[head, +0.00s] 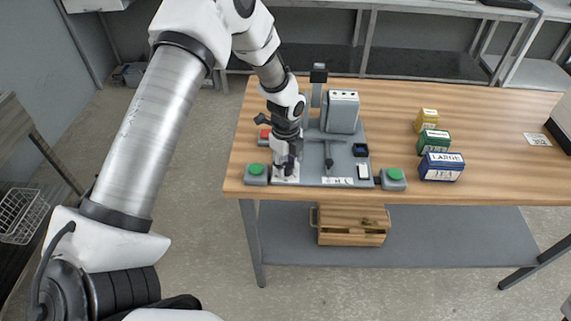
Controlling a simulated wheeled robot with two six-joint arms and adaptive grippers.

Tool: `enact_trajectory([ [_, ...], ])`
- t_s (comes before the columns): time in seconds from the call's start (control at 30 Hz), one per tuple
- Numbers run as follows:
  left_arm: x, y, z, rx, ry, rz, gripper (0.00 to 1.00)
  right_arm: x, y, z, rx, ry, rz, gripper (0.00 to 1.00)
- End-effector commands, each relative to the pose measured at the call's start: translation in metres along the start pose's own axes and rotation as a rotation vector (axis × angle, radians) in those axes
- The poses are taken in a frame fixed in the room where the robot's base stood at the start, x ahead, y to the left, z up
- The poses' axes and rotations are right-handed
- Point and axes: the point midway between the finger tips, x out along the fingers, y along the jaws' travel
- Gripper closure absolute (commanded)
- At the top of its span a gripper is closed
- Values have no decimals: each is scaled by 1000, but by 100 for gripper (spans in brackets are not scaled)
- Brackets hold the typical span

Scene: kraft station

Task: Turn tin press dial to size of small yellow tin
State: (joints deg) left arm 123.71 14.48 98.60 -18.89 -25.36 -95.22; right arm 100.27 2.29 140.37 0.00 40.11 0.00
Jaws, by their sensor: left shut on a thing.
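The tin press (343,112) stands on a grey base plate near the front left of the wooden table. My left gripper (286,168) points down at the front left of this plate, over a white panel (287,180). It is shut on what seems to be the press dial; the fingers hide the dial, so its setting cannot be read. The small yellow tin (427,120) stands to the right of the press. A green tin (434,142) and a blue tin marked LARGE (441,168) stand in front of it. My right gripper is out of view.
Green buttons (255,170) (394,175) flank the plate at the front, and a red button (265,133) is on the left. A black-topped post (318,73) stands beside the press. A wooden crate (351,237) is on the lower shelf. The table's right side is mostly clear.

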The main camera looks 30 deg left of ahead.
Motion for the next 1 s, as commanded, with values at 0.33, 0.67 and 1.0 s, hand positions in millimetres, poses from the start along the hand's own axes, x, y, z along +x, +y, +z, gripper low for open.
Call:
enact_trajectory([
  [0.33,3,4,-2,71,4,10,97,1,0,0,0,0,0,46],
  [0.67,3,4,-1,72,4,11,97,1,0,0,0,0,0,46],
  [1.0,1,2,-1,72,2,5,36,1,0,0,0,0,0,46],
])
